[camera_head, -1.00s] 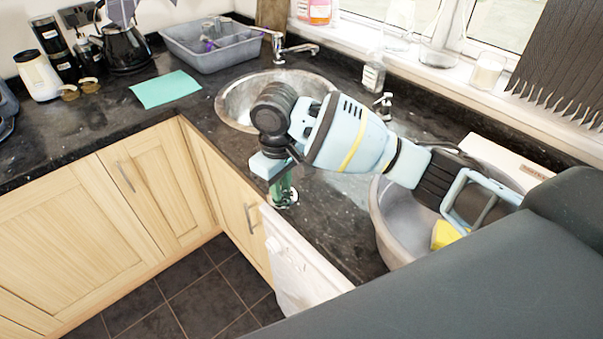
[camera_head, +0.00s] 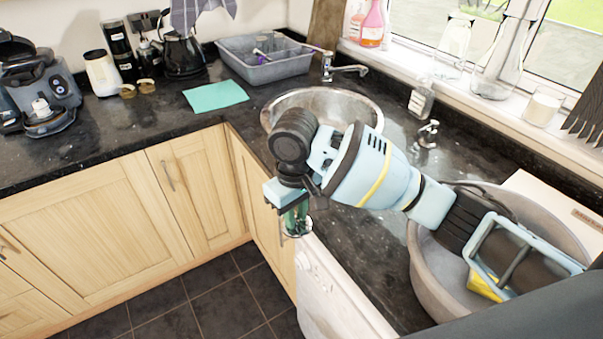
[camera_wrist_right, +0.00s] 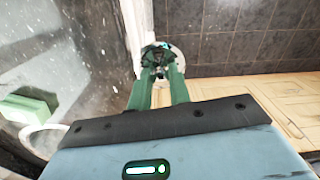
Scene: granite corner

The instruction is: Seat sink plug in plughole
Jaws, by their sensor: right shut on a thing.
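My right gripper (camera_head: 297,218) points down with its green fingers shut on the sink plug (camera_head: 298,233), a small round metal piece at the fingertips. It hangs over or just beyond the counter's front edge, nearer to me than the sink. In the right wrist view the plug (camera_wrist_right: 158,56) sits between the two fingertips (camera_wrist_right: 157,80), with dark floor tiles behind it. The round metal sink (camera_head: 300,103) is set in the dark counter behind my wrist. Its plughole is not visible; my wrist hides part of the bowl. My left gripper is not in view.
The tap (camera_head: 345,68) and a soap bottle (camera_head: 421,97) are behind the sink. A grey basin (camera_head: 262,68) and green cloth (camera_head: 215,96) lie left of it.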

